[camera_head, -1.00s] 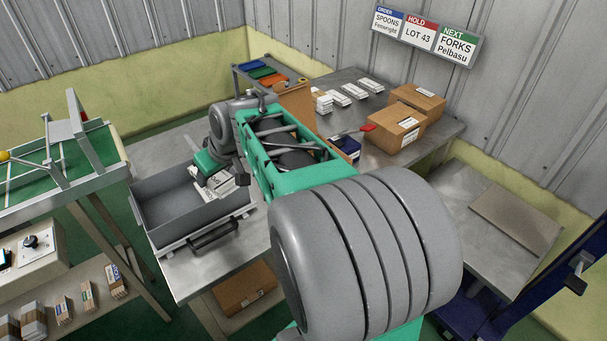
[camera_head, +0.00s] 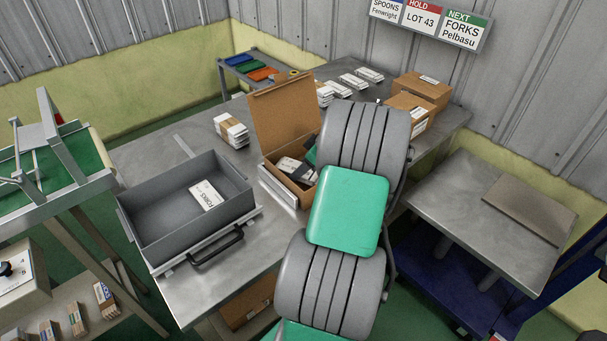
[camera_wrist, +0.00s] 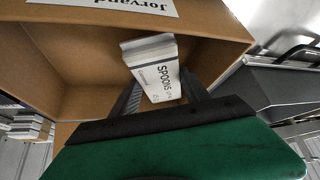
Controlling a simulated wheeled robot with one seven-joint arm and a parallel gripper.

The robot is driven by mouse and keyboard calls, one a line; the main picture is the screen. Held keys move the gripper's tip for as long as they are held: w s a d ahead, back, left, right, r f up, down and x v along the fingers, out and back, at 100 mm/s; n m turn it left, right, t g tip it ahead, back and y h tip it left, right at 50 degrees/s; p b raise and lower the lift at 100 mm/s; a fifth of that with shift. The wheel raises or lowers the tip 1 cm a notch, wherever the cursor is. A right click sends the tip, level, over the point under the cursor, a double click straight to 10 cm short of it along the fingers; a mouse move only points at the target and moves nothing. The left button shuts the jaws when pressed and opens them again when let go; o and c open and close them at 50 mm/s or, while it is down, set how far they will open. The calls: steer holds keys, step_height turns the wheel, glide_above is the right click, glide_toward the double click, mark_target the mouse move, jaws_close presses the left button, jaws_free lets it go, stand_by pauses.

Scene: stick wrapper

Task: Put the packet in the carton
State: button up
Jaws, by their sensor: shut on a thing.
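The packet (camera_wrist: 152,62), white with the word SPOONS, is between the two fingers of my gripper (camera_wrist: 163,92) in the wrist view. My gripper is shut on it. The open brown carton (camera_wrist: 75,70) surrounds the packet's far end, with its inner walls visible. In the head view the carton (camera_head: 277,177) stands on the metal table with its lid (camera_head: 285,110) raised. The white packet (camera_head: 288,165) shows at its mouth beside the dark fingers. My arm hides the carton's right side, and I cannot tell whether the packet touches the carton floor.
A grey tray (camera_head: 143,238) with a black handle stands left of the carton and holds a FORKS packet (camera_head: 206,195). A packet stack (camera_head: 231,130) lies behind the tray. Closed cartons (camera_head: 422,88) and white packets (camera_head: 352,81) stand at the back. A side table (camera_head: 455,213) is at right.

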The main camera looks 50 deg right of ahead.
steer(key=shift+f, duration=1.5)
steer(key=shift+f, duration=0.1)
steer(key=o, duration=1.3)
steer(key=shift+o, duration=0.2)
